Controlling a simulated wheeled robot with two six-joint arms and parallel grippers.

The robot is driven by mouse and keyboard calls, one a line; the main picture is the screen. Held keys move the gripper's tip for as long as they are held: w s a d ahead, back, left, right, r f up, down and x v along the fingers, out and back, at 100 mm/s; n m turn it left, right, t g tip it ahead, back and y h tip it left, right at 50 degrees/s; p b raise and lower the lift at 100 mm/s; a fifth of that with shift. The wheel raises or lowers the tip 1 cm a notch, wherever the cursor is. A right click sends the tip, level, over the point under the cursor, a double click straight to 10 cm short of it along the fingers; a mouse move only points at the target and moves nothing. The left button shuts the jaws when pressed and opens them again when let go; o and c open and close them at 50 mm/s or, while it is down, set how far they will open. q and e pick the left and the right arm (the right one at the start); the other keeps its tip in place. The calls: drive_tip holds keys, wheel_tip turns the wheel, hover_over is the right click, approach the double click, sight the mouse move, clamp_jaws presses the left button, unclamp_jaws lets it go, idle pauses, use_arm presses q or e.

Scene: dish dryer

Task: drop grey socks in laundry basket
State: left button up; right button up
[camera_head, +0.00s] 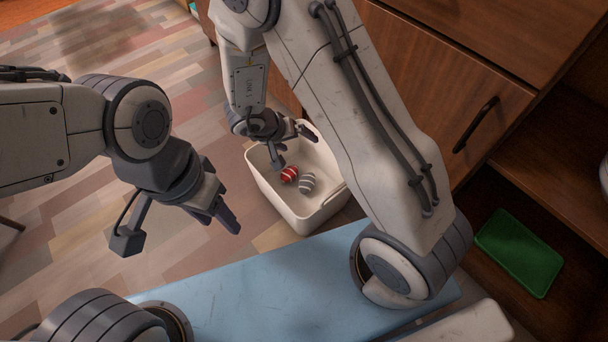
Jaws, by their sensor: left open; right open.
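The white laundry basket (325,206) stands on the floor in front of the wooden cabinet. A grey sock with light stripes (307,183) lies in the basket. A red striped sock (289,174) lies beside it, to its left. My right gripper (296,149) is open and empty over the back left rim of the basket, above the socks. My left gripper (183,238) is open and empty over the floor, to the left of the basket and apart from it. My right arm covers part of the basket's right side.
A wooden cabinet (410,85) with a dark handle (476,125) stands behind and right of the basket. A green tray-like thing (519,252) lies at the right on dark wood. Patterned floor (80,220) is clear at the left.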

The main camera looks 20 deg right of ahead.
use_arm(q)
wheel_tip(320, 180, up, 4)
drive_tip(key=p, duration=0.3)
drive_tip(key=shift+r, duration=0.1)
use_arm(e)
drive_tip(key=v, duration=0.5)
drive_tip(key=shift+f, duration=0.1)
